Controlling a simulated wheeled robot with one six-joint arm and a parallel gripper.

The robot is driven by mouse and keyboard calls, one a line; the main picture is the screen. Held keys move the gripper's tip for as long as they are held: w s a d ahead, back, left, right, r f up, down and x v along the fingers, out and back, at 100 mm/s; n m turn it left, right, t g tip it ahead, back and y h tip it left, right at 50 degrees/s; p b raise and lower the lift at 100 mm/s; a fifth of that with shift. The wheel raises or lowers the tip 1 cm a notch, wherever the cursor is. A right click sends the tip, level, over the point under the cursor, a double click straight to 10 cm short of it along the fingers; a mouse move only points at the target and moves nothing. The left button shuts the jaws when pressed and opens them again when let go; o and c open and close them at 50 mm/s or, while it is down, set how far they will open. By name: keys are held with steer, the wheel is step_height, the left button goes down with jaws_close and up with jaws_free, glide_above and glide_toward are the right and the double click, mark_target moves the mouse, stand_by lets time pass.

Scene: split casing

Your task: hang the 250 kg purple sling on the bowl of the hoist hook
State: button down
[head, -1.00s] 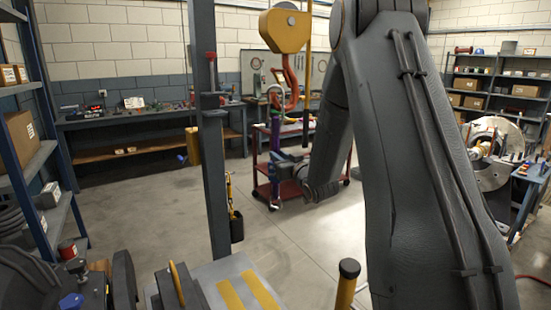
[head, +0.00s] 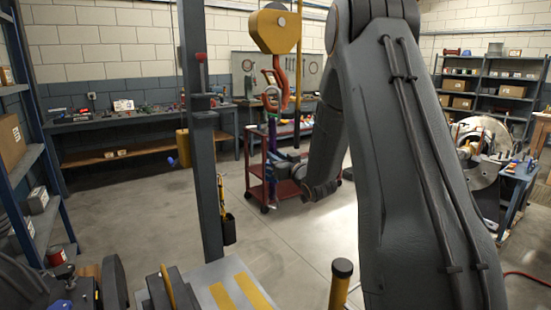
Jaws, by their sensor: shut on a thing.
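A pale ring-like part (head: 270,100) at the sling's top overlaps the hook's bowl in the picture. I cannot tell whether it is around the hook or only in front of or behind it. My gripper (head: 273,156) is shut on the sling, below the hook. Its fingers are small and partly hard to make out. The sling's weight label cannot be read.
A dark post (head: 202,150) stands left of the hook. A red cart (head: 262,187) stands behind the gripper. A workbench (head: 130,124) runs along the back wall, and shelves (head: 35,165) stand at the left. My arm covers much of the right middle. Open floor lies between.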

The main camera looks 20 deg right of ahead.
stand_by(0.3)
steer(key=shift+w+d+f+b, duration=0.1)
steer(key=shift+d+f+b, duration=0.15)
steer(key=shift+f+b, duration=0.4)
steer(key=shift+d+f+b, duration=0.25)
steer(key=shift+f+b, duration=0.1)
steer(key=shift+f, duration=0.45)
steer(key=shift+d+f+b, duration=0.1)
steer(key=shift+f+b, duration=0.75)
steer(key=shift+f, duration=0.45)
steer(key=c, duration=1.5)
jaws_free()
steer(key=shift+f, duration=0.1)
